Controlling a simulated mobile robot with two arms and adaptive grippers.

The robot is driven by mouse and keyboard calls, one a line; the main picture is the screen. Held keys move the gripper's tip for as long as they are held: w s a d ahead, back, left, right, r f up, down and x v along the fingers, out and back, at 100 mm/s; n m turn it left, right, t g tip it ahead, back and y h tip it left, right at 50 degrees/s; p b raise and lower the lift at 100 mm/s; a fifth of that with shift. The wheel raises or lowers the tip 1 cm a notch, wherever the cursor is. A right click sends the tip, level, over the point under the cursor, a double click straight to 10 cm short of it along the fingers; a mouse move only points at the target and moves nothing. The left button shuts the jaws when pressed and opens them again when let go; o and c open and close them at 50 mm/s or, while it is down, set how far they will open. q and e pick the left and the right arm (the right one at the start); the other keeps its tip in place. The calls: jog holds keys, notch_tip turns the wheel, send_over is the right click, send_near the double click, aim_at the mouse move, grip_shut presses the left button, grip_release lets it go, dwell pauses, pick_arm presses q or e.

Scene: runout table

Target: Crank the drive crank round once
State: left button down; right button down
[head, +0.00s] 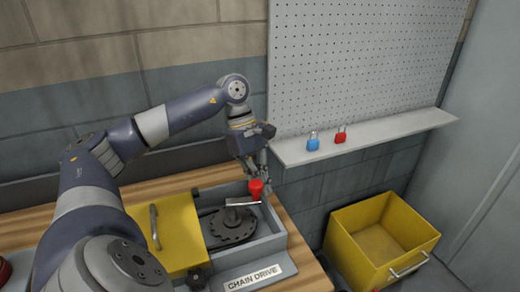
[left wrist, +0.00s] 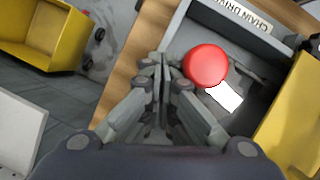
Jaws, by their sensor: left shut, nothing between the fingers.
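The drive crank has a pale metal arm (head: 241,202) with a red knob (head: 256,189) at its outer end. It sits over a dark toothed sprocket (head: 232,225) in the grey chain drive housing (head: 268,246). My left gripper (head: 263,173) points down just behind the knob, its fingers shut and empty. In the left wrist view the red knob (left wrist: 205,66) shows just right of the fingertips (left wrist: 165,72), and the crank arm (left wrist: 225,96) shows beyond it. I cannot tell whether a finger touches the knob. My right gripper is not in view.
A yellow guard with a handle (head: 168,226) stands left of the sprocket. A yellow bin (head: 349,244) is on the floor at right. A ledge (head: 375,136) under the pegboard holds a blue padlock (head: 313,143) and a red padlock (head: 340,137).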

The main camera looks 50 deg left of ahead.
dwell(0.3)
pick_arm(q)
jog(key=v, duration=1.2)
